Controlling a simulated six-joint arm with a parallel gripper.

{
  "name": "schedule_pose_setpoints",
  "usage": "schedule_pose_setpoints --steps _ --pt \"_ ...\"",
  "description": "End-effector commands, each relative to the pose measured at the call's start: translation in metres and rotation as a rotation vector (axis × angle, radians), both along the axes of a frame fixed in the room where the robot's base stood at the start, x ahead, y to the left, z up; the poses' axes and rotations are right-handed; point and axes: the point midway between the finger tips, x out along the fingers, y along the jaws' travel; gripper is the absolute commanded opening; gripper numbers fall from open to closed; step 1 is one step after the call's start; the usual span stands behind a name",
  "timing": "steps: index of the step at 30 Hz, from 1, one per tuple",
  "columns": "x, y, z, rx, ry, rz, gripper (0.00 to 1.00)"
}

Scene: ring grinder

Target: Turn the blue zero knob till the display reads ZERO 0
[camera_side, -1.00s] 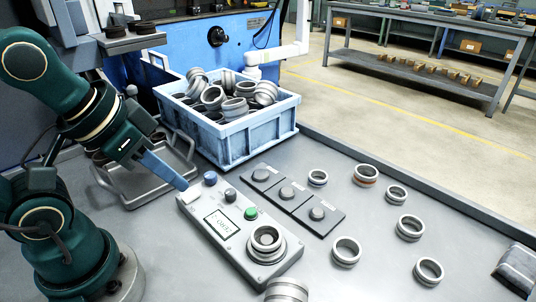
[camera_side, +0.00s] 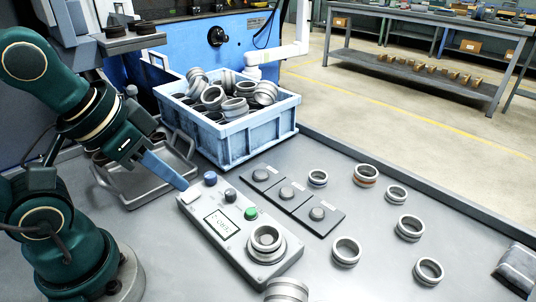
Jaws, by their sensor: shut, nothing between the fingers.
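The blue zero knob (camera_side: 210,178) stands upright at the upper left end of the grey gauge box (camera_side: 273,272). The small display (camera_side: 222,224) is lit with dark characters, too small and slanted to read surely. A dark knob (camera_side: 230,195) and a green button (camera_side: 251,213) sit beside the blue knob along the box. My gripper (camera_side: 184,185) is shut and empty. Its blue fingers point down to the right and end just left of the blue knob, with a small gap showing between them. A ring rests on the round seat (camera_side: 265,238) of the box.
A blue crate (camera_side: 240,146) full of rings stands behind the box. A metal tray (camera_side: 135,198) is behind my gripper. A dark plate with several round pads (camera_side: 329,229) lies right of the box. Several loose rings (camera_side: 346,252) are spread over the bench at right.

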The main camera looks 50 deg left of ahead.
Motion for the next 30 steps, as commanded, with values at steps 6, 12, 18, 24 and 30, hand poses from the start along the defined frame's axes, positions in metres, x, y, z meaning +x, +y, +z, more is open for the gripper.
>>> schedule_pose_setpoints --steps 6,12,18,24,30 --pt "-0.001 0.0 0.0 0.005 0.004 -0.009 0.34" --pt "0.018 0.004 0.02 0.028 0.008 -0.031 0.64" --pt "0.056 0.022 0.025 0.043 0.113 0.0 0.64" --pt "0.094 0.052 0.008 0.033 0.246 0.057 0.64" --pt "0.119 0.085 -0.027 -0.002 0.377 0.125 0.64"
